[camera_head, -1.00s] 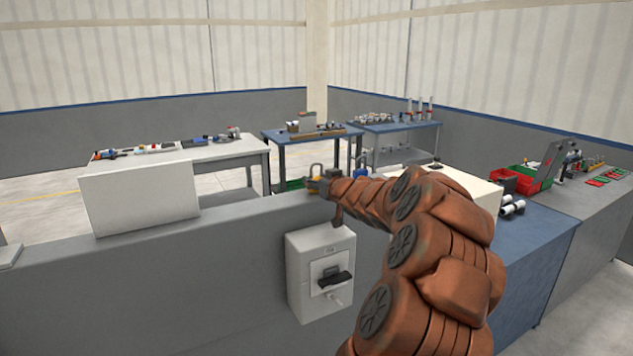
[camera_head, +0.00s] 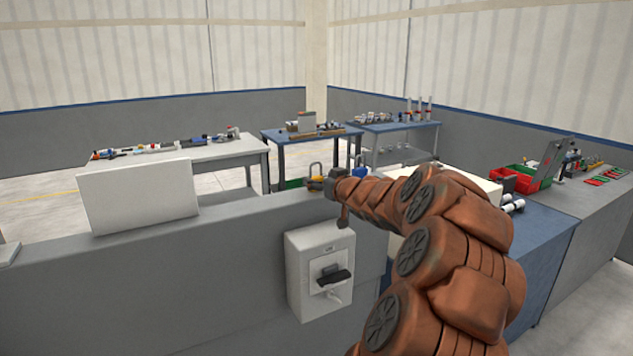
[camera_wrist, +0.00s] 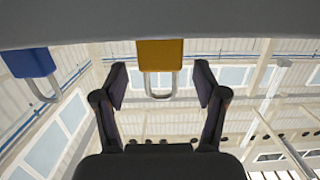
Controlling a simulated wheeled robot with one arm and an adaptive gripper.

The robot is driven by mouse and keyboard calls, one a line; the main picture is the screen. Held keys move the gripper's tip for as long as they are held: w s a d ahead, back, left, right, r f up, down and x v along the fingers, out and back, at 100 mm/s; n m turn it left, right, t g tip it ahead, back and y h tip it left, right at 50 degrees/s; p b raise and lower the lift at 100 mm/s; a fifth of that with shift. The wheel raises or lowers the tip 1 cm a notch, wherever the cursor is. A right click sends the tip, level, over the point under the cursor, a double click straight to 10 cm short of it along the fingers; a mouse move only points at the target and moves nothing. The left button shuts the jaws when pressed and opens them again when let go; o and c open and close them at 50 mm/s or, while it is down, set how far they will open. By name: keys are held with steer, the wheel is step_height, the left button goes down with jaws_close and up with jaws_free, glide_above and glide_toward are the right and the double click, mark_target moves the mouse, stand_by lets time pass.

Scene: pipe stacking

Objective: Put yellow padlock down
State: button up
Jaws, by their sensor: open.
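The yellow padlock (camera_head: 315,181) stands upright on the top of the grey low wall (camera_head: 230,212), shackle up. In the upside-down wrist view the yellow padlock (camera_wrist: 160,56) rests against the grey surface. My gripper (camera_head: 324,185) is open at the padlock. In the wrist view, the two fingers of my gripper (camera_wrist: 161,72) stand apart on either side of the padlock, with a visible gap on each side. A blue padlock (camera_wrist: 30,62) stands on the same surface to one side, clear of my fingers; it is partly hidden behind my arm in the head view.
A grey switch box (camera_head: 320,270) hangs on the wall's front below my gripper. A white panel (camera_head: 138,196) stands at the wall's left. Tables with tools stand behind. A blue-topped bench (camera_head: 540,240) and a red bin (camera_head: 520,178) are on the right.

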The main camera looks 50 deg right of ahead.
steer(key=v, duration=0.9)
steer(key=shift+b, duration=0.4)
steer(key=shift+s+a, duration=0.1)
steer(key=shift+a, duration=0.05)
steer(key=w+a+f+g, duration=0.1)
steer(key=a, duration=0.1)
steer(key=w+a+f+g, duration=0.1)
steer(key=a, duration=0.1)
steer(key=w+a+f+g, duration=0.1)
steer(key=a, duration=0.2)
steer(key=shift+w+f+m+g+h, duration=0.2)
steer(key=shift+m+g+h, duration=0.2)
steer(key=s+a+f+g+y, duration=0.1)
steer(key=s+a+f+g, duration=0.1)
steer(key=a+f, duration=0.3)
steer(key=s+a+f+g, duration=0.2)
steer(key=a+g, duration=0.1)
steer(key=a, duration=0.4)
steer(key=s+a+f+n+g+y, duration=0.2)
steer(key=s+a+f+g, duration=0.2)
steer(key=s+a, duration=0.8)
steer(key=s+a+f+n+g+y, duration=0.2)
steer(key=s+a+f+g+y, duration=0.1)
steer(key=s+a, duration=1)
step_height(320, 180, down, 2)
steer(key=shift+s+a+f+n+g, duration=0.1)
steer(key=shift+s+a+n+g, duration=0.2)
steer(key=shift+g, duration=0.5)
